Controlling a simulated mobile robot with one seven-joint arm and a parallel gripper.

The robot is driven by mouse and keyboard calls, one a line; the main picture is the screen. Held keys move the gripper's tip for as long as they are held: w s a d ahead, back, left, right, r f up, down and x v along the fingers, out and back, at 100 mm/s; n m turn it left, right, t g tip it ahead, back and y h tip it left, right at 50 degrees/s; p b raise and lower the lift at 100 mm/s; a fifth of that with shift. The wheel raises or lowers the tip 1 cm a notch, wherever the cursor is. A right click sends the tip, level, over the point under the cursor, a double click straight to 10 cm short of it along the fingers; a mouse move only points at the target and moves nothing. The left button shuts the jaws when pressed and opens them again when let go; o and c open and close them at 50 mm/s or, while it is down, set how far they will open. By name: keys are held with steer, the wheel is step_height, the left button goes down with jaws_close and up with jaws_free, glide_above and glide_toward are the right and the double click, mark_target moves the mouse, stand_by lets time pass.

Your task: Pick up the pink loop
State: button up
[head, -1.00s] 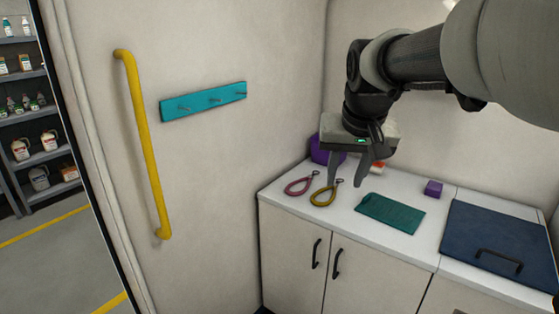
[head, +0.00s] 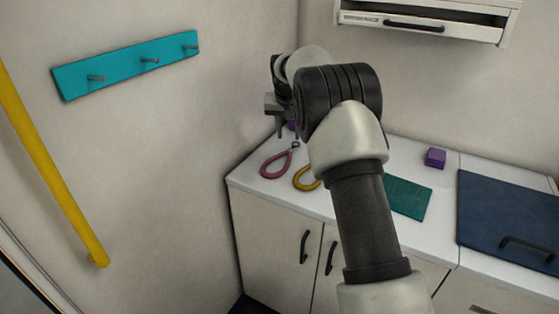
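The pink loop (head: 265,169) lies flat on the white counter near its front left corner, with its small dark clip end pointing to the back right. My gripper (head: 278,130) hangs above and behind the loop, apart from it, with its fingers pointing down. It is seen small and from the side, so the gap between the fingers is unclear. Nothing shows held in it.
A yellow loop (head: 297,179) lies just right of the pink one, partly hidden by my arm. A teal mat (head: 410,198), a purple block (head: 435,158) and a dark blue panel with a handle (head: 510,215) are further right. A teal hook rail (head: 125,65) is on the left wall.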

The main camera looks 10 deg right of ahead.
glide_toward(288, 161)
steer(key=shift+w+d+f, duration=0.25)
steer(key=shift+w+f, duration=0.15)
steer(key=shift+f, duration=0.1)
steer(key=shift+w+d+f, duration=0.2)
steer(key=shift+w+f, duration=0.15)
steer(key=shift+f, duration=0.15)
steer(key=shift+a+x, duration=0.15)
steer(key=shift+x, duration=1.2)
steer(key=shift+a+x, duration=0.15)
steer(key=shift+x, duration=1.2)
steer(key=shift+s+d+f, duration=0.1)
steer(key=shift+s, duration=0.15)
steer(key=shift+c, duration=0.4)
jaws_close()
